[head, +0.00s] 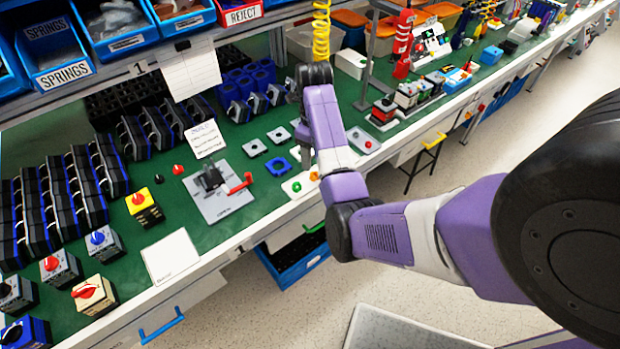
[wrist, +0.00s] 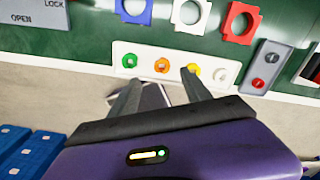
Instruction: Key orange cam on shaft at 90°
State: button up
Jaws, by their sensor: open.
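The orange cam (wrist: 161,65) is a small ring lying in a white tray (wrist: 150,50), between a green cam (wrist: 129,60) and a yellow cam (wrist: 192,68). My gripper (wrist: 162,78) is open and empty; its fingers point at the tray around the orange cam's position, apart from it. The right fingertip partly covers the yellow cam. In the head view, the tray (head: 291,193) is partly hidden by my arm. A grey fixture plate (head: 222,205) carries a black block and a red handle (head: 240,184). The plate's corner, marked LOCK and OPEN, shows in the wrist view (wrist: 40,14). I cannot make out the shaft.
Blue (wrist: 133,12), white (wrist: 190,16) and red (wrist: 240,22) square frames lie behind the tray. A grey two-button box (wrist: 263,66) stands right of it. The bench's front edge is just before the tray. Finished switches (head: 139,203) stand at the left.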

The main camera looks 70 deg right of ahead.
aim_at(314, 171)
jog(key=shift+s+d+f+p, duration=0.1)
jog(key=shift+f+p, duration=0.25)
jog(key=shift+f, duration=1.6)
jog(key=shift+s+f+p, duration=0.1)
jog(key=shift+f+p, duration=0.2)
jog(key=shift+f, duration=1.65)
grip_shut()
